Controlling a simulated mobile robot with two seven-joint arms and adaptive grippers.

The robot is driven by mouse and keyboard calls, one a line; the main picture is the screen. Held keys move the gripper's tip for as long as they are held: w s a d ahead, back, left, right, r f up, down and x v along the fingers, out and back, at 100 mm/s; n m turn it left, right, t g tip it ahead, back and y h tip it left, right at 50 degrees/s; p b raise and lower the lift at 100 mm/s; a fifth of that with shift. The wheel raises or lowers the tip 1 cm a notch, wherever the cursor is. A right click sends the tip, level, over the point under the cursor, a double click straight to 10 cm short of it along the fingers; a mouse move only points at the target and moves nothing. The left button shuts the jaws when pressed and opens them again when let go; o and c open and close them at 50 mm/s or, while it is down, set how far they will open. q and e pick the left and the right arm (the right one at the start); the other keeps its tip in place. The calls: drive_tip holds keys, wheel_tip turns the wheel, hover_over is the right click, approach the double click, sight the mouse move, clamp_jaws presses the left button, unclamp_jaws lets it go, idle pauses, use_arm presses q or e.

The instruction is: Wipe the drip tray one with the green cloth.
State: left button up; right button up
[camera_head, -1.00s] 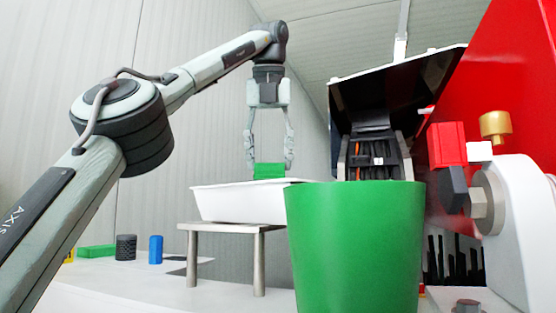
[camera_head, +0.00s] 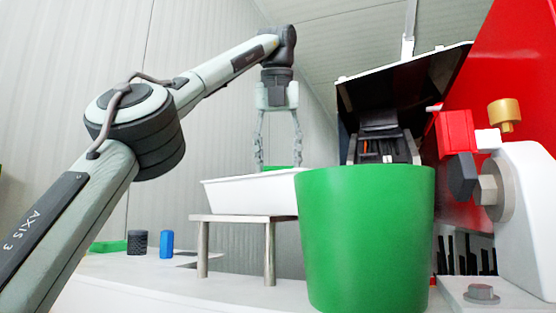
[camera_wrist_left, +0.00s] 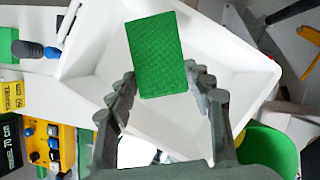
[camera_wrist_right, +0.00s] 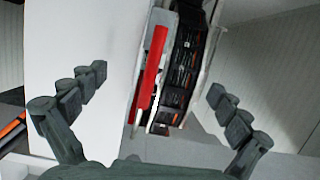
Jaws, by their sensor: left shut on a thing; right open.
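The white drip tray (camera_head: 250,193) rests on a metal stand in the head view. My left gripper (camera_head: 279,164) points down over it, its fingertips just above or behind the near rim. It is shut on the green cloth (camera_head: 283,168), a flat rectangular block partly hidden behind the rim. In the left wrist view the cloth (camera_wrist_left: 156,55) lies over the white inside of the tray (camera_wrist_left: 92,75); I cannot tell whether it touches the bottom. My right gripper (camera_wrist_right: 155,103) is open and empty in the right wrist view, and is not seen in the head view.
A large green bucket (camera_head: 365,240) stands close to the tray's right end. The red and white pump machine (camera_head: 515,210) fills the right side. A dark cylinder (camera_head: 137,243) and a blue one (camera_head: 167,244) stand left of the metal stand (camera_head: 240,218).

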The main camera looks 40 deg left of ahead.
use_arm(q)
drive_tip(key=shift+f+b, duration=0.9)
drive_tip(key=shift+f, duration=0.05)
drive_tip(key=shift+f+b, duration=0.85)
drive_tip(key=shift+b, duration=0.05)
drive_tip(key=shift+f, duration=0.15)
use_arm(e)
drive_tip(key=s+a+r+t+y, duration=0.1)
drive_tip(key=a+r+t+y, duration=0.1)
drive_tip(key=r+t, duration=0.2)
drive_tip(key=s+a+r+t+y, duration=0.1)
drive_tip(key=r+t, duration=0.3)
drive_tip(key=r, duration=0.7)
drive_tip(key=shift+s+a+r+t+y, duration=0.2)
drive_tip(key=shift+s+a+t+y, duration=0.2)
drive_tip(key=shift+y, duration=0.3)
use_arm(q)
drive_tip(key=shift+f+b, duration=1)
drive_tip(key=shift+b, duration=0.1)
use_arm(e)
drive_tip(key=shift+f, duration=0.95)
use_arm(q)
drive_tip(key=shift+s, duration=0.1)
